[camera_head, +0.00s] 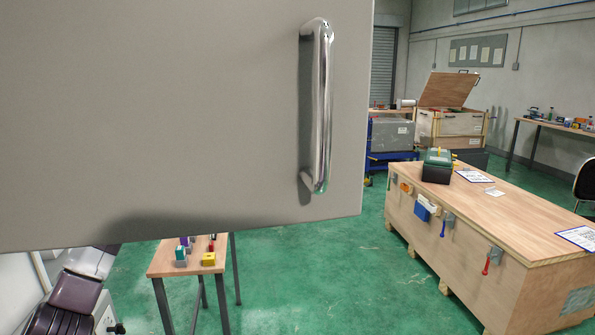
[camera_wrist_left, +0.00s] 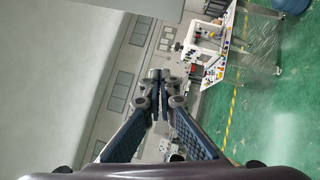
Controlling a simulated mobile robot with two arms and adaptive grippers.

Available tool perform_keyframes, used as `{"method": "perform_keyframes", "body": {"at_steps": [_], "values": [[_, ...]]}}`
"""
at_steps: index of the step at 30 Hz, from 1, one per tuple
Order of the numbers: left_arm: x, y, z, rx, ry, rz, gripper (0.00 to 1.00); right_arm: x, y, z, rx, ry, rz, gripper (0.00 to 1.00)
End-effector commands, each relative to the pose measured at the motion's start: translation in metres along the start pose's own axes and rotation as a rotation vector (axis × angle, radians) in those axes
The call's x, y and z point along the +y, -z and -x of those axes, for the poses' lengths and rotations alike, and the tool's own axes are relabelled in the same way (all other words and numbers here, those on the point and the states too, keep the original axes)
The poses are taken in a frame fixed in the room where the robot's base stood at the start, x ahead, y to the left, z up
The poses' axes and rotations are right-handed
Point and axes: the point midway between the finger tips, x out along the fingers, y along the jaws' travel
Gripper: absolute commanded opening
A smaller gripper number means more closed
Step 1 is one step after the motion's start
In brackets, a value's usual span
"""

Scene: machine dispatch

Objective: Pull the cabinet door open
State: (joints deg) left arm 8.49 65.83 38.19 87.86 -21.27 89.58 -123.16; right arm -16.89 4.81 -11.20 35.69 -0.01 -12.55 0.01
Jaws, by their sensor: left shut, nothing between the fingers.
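The cabinet door (camera_head: 170,110) is a large pale grey panel close in front of me, filling the upper left of the head view. A vertical chrome handle (camera_head: 320,110) is fixed near its right edge. The head view does not clearly show how far the door stands from its frame. My left gripper (camera_wrist_left: 160,76) shows in its wrist view with fingertips together and nothing between them. Its fingers are not visible in the head view and the handle is not visible in the wrist view, so their exact distance is unclear. My right gripper is not visible.
A small table (camera_head: 165,262) with small coloured items stands below the door. A long wooden crate bench (camera_head: 520,215) with a green-and-black box (camera_head: 437,168) is at the right. An open-lidded wooden box (camera_head: 450,124) stands further back. Green floor (camera_head: 320,270) is free between the tables.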

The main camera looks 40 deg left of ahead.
Motion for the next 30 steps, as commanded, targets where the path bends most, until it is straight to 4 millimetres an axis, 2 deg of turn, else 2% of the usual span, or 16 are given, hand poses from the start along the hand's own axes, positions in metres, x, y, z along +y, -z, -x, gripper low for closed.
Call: {"method": "perform_keyframes", "body": {"at_steps": [1, 3, 6, 11, 24, 30], "values": [[0.002, -0.019, -0.008, -0.018, 0.077, -0.097, 0.00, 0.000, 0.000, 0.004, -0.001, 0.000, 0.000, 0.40], [-0.001, -0.035, -0.013, -0.039, 0.147, -0.190, 0.00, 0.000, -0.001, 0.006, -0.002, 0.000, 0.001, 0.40], [-0.004, -0.044, -0.018, -0.054, 0.192, -0.250, 0.00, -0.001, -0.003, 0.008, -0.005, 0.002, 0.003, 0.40], [-0.007, -0.046, -0.034, -0.057, 0.199, -0.255, 0.00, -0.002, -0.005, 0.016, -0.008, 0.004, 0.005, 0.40], [-0.022, -0.052, -0.118, -0.058, 0.194, -0.249, 0.00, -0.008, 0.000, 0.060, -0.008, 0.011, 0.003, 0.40], [-0.030, -0.067, -0.131, -0.056, 0.191, -0.251, 0.00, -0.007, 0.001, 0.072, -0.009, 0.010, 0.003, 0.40]]}}
